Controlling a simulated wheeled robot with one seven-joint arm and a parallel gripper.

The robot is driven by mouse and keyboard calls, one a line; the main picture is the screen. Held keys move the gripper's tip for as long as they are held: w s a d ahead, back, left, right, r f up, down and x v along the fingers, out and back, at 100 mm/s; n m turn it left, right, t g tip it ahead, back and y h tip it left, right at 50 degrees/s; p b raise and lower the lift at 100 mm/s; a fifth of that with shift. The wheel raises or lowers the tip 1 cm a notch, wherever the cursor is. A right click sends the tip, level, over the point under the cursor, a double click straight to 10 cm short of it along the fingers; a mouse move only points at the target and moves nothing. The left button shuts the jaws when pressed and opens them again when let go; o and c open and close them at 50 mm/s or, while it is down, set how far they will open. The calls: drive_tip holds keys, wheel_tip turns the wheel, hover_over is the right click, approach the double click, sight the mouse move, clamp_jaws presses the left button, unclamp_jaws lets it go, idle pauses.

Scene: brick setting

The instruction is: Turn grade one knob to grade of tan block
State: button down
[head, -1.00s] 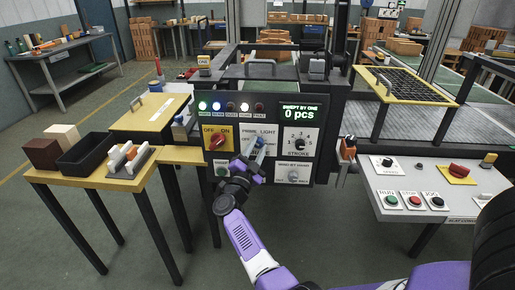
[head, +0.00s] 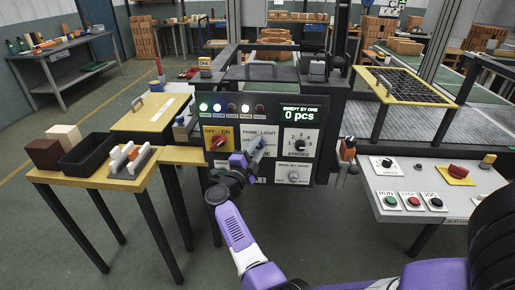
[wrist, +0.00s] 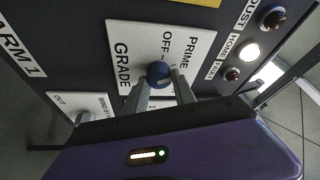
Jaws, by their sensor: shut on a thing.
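The grade panel is a white plate (wrist: 128,45) lettered PRIME, OFF and GRADE in the wrist view. Its blue knob (wrist: 159,74) stands between my fingertips (wrist: 160,86). My gripper is shut on this knob, and its fingers hide part of the plate's lettering. In the head view my gripper (head: 247,158) reaches up to the same panel from below, with the knob (head: 257,142) at its tip. A pale tan block (head: 64,132) sits on the left table, behind a dark brown block (head: 43,153).
A red off/on knob (head: 217,139) is left of the grade panel, and a stroke dial (head: 300,145) is right. Indicator lamps (wrist: 251,50) line the console.

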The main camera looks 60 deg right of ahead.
drive_tip(key=shift+f, duration=0.1)
drive_tip(key=c, duration=1)
unclamp_jaws()
drive_tip(key=shift+c, duration=0.2)
drive_tip(key=a, duration=0.7)
drive_tip(key=shift+a+f, duration=0.35)
drive_tip(key=shift+f, duration=0.1)
